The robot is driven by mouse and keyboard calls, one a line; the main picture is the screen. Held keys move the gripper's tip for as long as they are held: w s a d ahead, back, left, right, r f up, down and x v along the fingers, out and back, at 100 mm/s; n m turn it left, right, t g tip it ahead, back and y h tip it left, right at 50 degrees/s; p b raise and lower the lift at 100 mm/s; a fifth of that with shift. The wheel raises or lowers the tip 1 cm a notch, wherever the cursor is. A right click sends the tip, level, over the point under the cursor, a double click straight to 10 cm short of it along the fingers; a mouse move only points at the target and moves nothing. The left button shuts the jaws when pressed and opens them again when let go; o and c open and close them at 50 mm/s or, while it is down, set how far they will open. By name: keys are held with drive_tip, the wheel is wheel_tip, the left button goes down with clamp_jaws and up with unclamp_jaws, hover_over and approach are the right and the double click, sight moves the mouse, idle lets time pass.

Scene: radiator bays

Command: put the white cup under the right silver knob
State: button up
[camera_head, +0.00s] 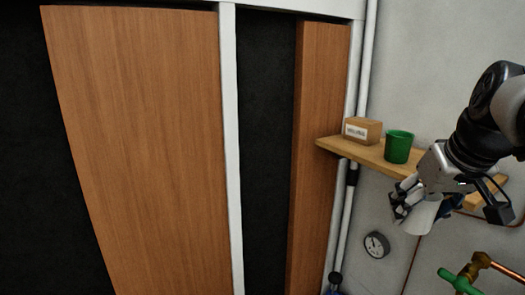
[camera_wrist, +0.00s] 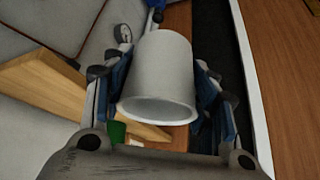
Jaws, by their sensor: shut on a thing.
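The white cup (camera_head: 421,217) is held in my gripper (camera_head: 403,200), in front of the wall at the right of the head view. In the wrist view the white cup (camera_wrist: 160,75) lies between the two blue-padded fingers, which press on its sides. Its open rim faces the wrist camera. In the head view my fingers and wrist hide part of the cup. I cannot make out a silver knob in either view.
A wooden shelf (camera_head: 375,155) carries a green cup (camera_head: 398,147) and a small labelled box (camera_head: 362,130), close to my gripper. A round gauge (camera_head: 376,245), white pipes (camera_head: 349,205) and a green-handled valve (camera_head: 458,281) are lower. Wooden panels (camera_head: 145,140) stand left.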

drive_tip(key=w+a+f, duration=0.1)
drive_tip(key=a+f, duration=0.4)
drive_tip(key=f, duration=0.6)
drive_tip(key=w+a+f, duration=0.2)
drive_tip(key=a+f, duration=0.3)
drive_tip(key=f, duration=0.6)
drive_tip(key=w+a+f, duration=0.1)
drive_tip(key=a+f, duration=0.4)
drive_tip(key=f, duration=0.6)
drive_tip(key=s+f+b, duration=0.2)
drive_tip(key=f+b, duration=1.4)
drive_tip(key=f, duration=0.2)
drive_tip(key=s+f+b, duration=0.2)
drive_tip(key=f+b, duration=1.4)
drive_tip(key=f, duration=0.3)
drive_tip(key=shift+s+d, duration=0.3)
